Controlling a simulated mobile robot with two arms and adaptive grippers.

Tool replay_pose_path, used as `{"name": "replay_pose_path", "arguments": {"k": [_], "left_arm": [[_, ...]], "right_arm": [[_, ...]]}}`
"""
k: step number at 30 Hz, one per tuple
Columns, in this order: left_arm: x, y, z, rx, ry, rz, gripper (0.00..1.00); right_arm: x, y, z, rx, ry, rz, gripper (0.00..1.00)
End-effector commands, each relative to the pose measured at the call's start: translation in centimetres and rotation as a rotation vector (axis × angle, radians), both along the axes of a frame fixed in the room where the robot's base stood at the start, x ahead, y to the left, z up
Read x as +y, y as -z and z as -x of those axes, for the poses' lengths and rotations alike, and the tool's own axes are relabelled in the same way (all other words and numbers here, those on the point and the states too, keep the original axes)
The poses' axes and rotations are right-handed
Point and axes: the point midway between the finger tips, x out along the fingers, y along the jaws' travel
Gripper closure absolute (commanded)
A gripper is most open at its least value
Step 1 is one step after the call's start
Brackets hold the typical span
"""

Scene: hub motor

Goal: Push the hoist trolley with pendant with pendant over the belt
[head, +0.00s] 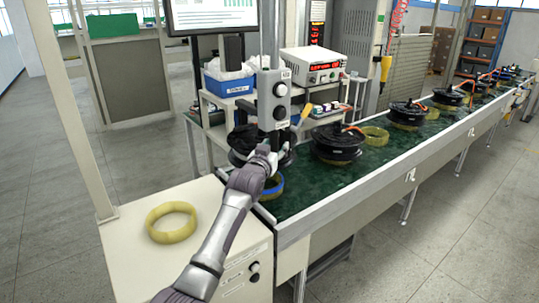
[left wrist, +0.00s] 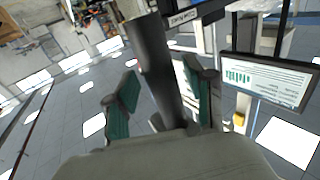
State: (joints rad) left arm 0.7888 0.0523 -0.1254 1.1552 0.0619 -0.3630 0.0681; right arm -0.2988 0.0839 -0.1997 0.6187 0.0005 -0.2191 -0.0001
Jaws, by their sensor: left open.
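The pendant (head: 274,98), a grey box with round buttons, hangs upright from a grey post (head: 270,35) over the near end of the green belt (head: 300,195). The trolley above is out of the picture. My left gripper (head: 266,152) is just below the pendant; the arm and wrist partly hide its fingers. In the left wrist view, the green-padded fingers (left wrist: 162,88) are apart, with a dark round bar (left wrist: 152,50) between them. I cannot tell whether either pad touches the bar. My right gripper is not in view.
Several black hub motors (head: 337,143) and yellow rings (head: 375,136) stand along the belt. A blue ring (head: 272,186) lies beneath my gripper. A yellow ring (head: 172,222) lies on the cream cabinet (head: 125,250). A power supply (head: 313,66) and blue bin (head: 228,86) stand behind.

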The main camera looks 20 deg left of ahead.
Motion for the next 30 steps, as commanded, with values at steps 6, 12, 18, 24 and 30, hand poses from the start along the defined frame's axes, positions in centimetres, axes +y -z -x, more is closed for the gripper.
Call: {"name": "replay_pose_path", "arguments": {"k": [6, 12, 18, 24, 30], "left_arm": [[0.2, 0.1, 3.2, 0.0, 0.0, 0.0, 0.46], [0.4, 0.2, 7.2, 0.0, 0.001, 0.0, 0.46], [0.6, 0.1, 10.2, 0.0, 0.001, -0.001, 0.46], [0.7, 0.1, 11.3, 0.001, 0.001, -0.001, 0.46], [0.7, 0.0, 11.3, 0.001, 0.001, 0.0, 0.46]], "right_arm": [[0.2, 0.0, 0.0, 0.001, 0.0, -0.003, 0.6], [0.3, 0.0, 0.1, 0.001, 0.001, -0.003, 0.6], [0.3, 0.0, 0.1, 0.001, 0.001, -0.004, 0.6], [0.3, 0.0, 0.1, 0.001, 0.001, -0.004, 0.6], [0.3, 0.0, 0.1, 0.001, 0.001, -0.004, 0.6]]}}
